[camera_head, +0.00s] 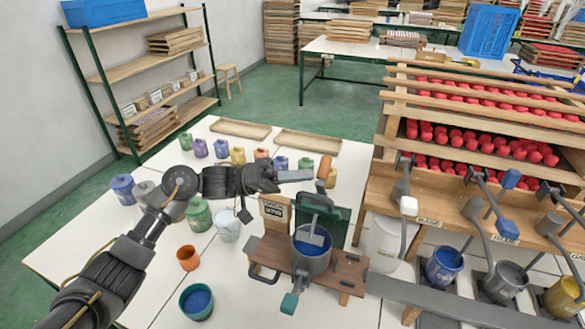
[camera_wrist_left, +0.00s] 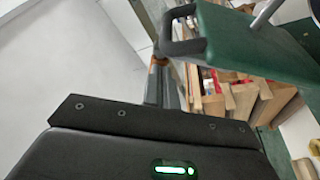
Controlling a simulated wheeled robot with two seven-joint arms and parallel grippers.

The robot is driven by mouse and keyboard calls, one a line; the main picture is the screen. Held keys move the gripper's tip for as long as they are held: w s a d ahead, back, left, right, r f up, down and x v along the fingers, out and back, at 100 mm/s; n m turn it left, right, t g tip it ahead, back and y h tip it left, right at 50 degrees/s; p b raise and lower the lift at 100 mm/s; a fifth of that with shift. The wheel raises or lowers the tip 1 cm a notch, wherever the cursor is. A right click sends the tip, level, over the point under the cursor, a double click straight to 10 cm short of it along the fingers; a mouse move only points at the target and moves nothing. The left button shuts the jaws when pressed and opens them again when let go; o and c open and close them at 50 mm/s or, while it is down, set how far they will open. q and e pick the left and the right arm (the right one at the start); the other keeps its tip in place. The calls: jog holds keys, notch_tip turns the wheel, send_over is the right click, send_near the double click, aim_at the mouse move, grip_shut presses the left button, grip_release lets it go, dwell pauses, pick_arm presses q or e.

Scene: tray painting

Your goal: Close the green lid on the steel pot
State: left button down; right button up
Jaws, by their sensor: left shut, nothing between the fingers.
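The steel pot (camera_head: 311,263) stands in a brown wooden stand, with blue showing inside. The green lid (camera_head: 341,222) is raised open on the far side of the pot, with a dark bar handle (camera_head: 318,199). In the left wrist view the green lid (camera_wrist_left: 255,48) and its dark handle (camera_wrist_left: 182,47) are at the upper right. My left gripper (camera_head: 310,174) is shut and empty, above and beyond the lid; its fingers (camera_wrist_left: 160,78) show in the wrist view left of the handle. I see no contact with the lid. My right gripper is not in view.
The brown stand (camera_head: 350,273) has a small sign at its back left. An orange cup (camera_head: 188,257) and a teal cup (camera_head: 196,302) stand left of it. Several coloured jars and two shallow trays (camera_head: 308,142) lie farther back. A wooden rack (camera_head: 480,110) of red items is at right.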

pick_arm(q)
jog(key=s+a+f+m+g+b, duration=0.4)
jog(key=s+f+m+g+b, duration=0.1)
jog(key=s+f+m+b, duration=0.5)
jog(key=shift+f+m+b, duration=0.75)
jog(key=shift+m+b, duration=0.45)
jog(key=shift+m, duration=0.2)
